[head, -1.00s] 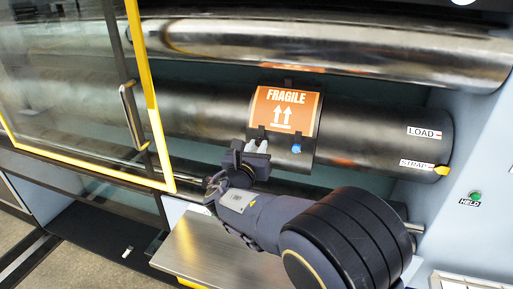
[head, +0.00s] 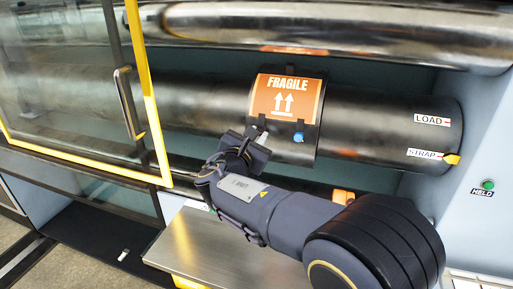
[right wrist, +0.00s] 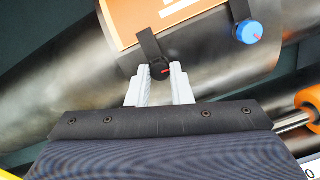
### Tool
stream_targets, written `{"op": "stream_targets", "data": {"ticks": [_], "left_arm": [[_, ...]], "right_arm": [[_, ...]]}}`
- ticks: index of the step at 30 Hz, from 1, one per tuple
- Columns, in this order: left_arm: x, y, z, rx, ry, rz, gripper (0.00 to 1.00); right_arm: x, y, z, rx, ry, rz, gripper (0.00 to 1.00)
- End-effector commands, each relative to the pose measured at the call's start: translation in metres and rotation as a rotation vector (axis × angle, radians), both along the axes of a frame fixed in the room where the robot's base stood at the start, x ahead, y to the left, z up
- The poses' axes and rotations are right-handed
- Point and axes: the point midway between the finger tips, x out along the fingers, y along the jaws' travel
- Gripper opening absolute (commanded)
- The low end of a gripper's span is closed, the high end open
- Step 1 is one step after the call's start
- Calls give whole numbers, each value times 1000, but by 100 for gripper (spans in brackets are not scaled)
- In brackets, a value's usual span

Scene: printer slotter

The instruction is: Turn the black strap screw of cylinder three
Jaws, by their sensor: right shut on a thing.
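The dark cylinder (head: 380,125) lies across the bay. A black strap with an orange FRAGILE label (head: 287,97) wraps it. The black strap screw (right wrist: 160,70) is a small round knob with a red mark, on a strap tab at the label's lower left. My right gripper (head: 258,134) is shut on the black screw, with pale fingers (right wrist: 161,82) on both sides of it in the right wrist view. In the head view the gripper hides the screw. A blue screw (head: 298,137) sits to its right and shows in the wrist view (right wrist: 247,33). My left gripper is out of view.
A glass door (head: 70,90) with a yellow frame stands at the left. Another cylinder (head: 330,28) lies above. White LOAD (head: 430,119) and STRAP (head: 425,154) labels mark the cylinder's right end, beside a green HELD light (head: 487,184). A metal shelf (head: 205,250) lies below.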

Motion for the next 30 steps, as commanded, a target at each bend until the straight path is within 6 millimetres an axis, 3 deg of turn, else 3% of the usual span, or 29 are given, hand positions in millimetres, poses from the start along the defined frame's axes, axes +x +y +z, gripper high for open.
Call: {"op": "stream_targets", "data": {"ticks": [1,15,30], "left_arm": [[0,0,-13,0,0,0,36],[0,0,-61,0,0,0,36],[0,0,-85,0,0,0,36]], "right_arm": [[0,0,-6,44,-15,-5,0],[0,1,-4,459,-149,-54,0],[1,2,-1,740,-238,-88,0]]}}
